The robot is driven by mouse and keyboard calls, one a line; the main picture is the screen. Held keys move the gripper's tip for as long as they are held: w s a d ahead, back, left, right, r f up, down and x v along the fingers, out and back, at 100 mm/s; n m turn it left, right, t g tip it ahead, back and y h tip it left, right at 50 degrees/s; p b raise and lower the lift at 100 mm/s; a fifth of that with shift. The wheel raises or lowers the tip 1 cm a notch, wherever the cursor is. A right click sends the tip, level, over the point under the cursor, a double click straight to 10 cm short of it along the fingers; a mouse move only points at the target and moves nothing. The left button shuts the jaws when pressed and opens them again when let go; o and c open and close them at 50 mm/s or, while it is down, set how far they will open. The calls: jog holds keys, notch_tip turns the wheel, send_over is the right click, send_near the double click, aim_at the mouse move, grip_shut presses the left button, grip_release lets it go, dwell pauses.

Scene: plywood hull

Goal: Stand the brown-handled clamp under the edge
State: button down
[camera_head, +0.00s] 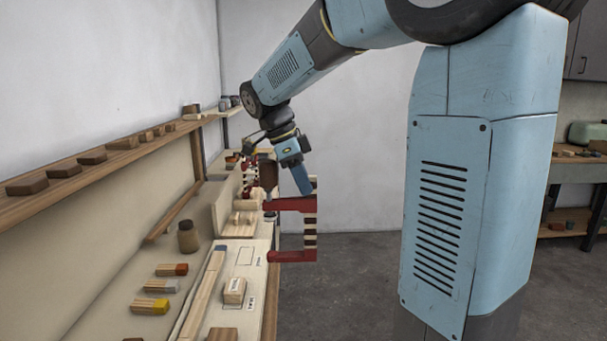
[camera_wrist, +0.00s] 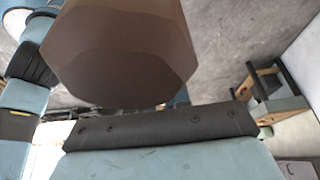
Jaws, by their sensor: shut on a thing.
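The brown-handled clamp has two red jaws and a striped bar (camera_head: 310,232). It is upright at the bench's right edge, with the bar out over the floor side. Its upper red jaw (camera_head: 290,204) and lower red jaw (camera_head: 290,256) point left toward the bench edge (camera_head: 271,290). I cannot tell whether the lower jaw is under the edge or touching it. My gripper (camera_head: 283,173) is shut on the brown handle (camera_head: 267,173) above the upper jaw. The faceted handle (camera_wrist: 120,55) fills the upper middle of the wrist view and hides what is behind it.
A labelled wooden block (camera_head: 235,290) stands on the bench near an outlined rectangle (camera_head: 245,256). Colour-ended blocks (camera_head: 157,306) and a brown jar (camera_head: 188,237) are to the left. Another red clamp (camera_head: 247,178) stands farther back. The floor (camera_head: 350,290) right of the bench is clear.

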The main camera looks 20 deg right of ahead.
aim_at(283, 255)
notch_tip(283, 255, down, 17)
jog(key=shift+a+f, duration=0.1)
jog(key=shift+f, duration=0.05)
dwell(0.9)
dwell(0.3)
jog(key=shift+w+a, duration=0.2)
jog(key=shift+a, duration=0.45)
dwell(0.9)
jog(key=shift+w+a, duration=0.3)
jog(key=shift+a, duration=0.65)
jog(key=shift+w+a, duration=0.3)
jog(key=shift+a, duration=0.8)
jog(key=shift+w+a, duration=0.25)
jog(key=shift+a, duration=0.45)
jog(key=shift+w+a, duration=0.25)
jog(key=shift+a, duration=0.45)
jog(key=shift+w+a, duration=0.25)
jog(key=shift+a, duration=0.55)
jog(key=c, duration=1)
grip_release()
